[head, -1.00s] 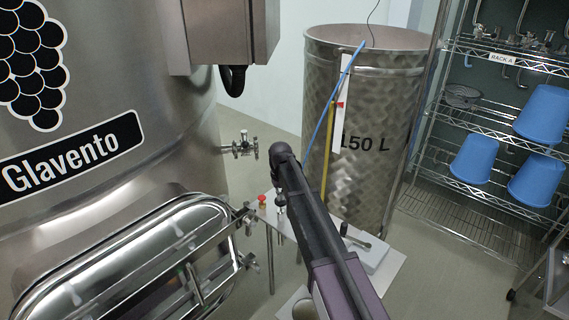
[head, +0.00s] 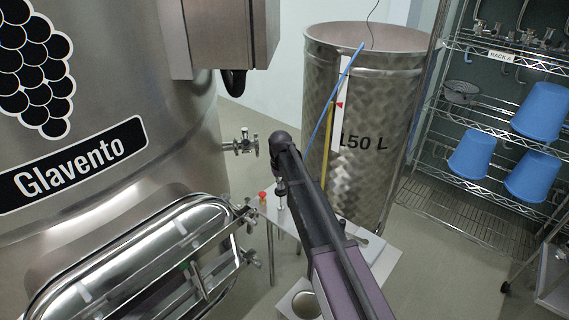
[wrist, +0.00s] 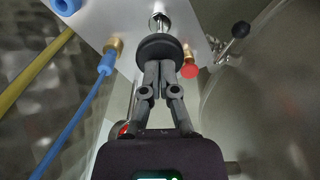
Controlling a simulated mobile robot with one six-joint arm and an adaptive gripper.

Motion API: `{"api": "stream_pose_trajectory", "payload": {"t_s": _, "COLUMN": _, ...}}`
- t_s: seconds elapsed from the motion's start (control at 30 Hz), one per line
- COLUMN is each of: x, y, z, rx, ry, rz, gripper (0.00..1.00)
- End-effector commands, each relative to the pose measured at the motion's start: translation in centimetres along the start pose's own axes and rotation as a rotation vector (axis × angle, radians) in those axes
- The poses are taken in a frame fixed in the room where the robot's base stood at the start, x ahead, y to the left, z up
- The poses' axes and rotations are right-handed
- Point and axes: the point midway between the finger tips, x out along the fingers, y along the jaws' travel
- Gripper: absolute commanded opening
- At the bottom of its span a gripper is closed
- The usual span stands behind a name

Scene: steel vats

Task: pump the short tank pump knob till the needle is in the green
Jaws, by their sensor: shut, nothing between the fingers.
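The pump knob (wrist: 160,47) is a dark round disc on a bright metal rod, at the top centre of the wrist view. My gripper (wrist: 161,72) is shut and empty, its fingertips at the near face of the knob; I cannot tell whether they touch it. In the head view a small dark knob-like part (head: 281,187) on a thin rod shows beside my arm, above the small stand. The short tank (head: 350,170), brushed steel and marked 150 L, stands behind. No readable gauge needle shows; the arm and gripper hide part of the stand.
A red button (wrist: 190,71), a brass fitting (wrist: 113,47) with a blue hose (wrist: 75,115), and a black-balled lever (wrist: 239,31) surround the knob. A large Glavento vat (head: 100,80) is at left, its hatch (head: 150,265) near the stand. A wire rack (head: 470,195) stands right.

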Motion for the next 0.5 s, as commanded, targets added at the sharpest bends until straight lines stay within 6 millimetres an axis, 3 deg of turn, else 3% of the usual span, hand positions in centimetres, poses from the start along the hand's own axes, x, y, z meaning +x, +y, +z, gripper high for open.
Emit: {"api": "stream_pose_trajectory", "payload": {"t_s": 0.5, "x": -1.1, "y": 0.0, "z": 0.0, "rx": 0.0, "ry": 0.0, "rz": 0.0, "gripper": 0.0}}
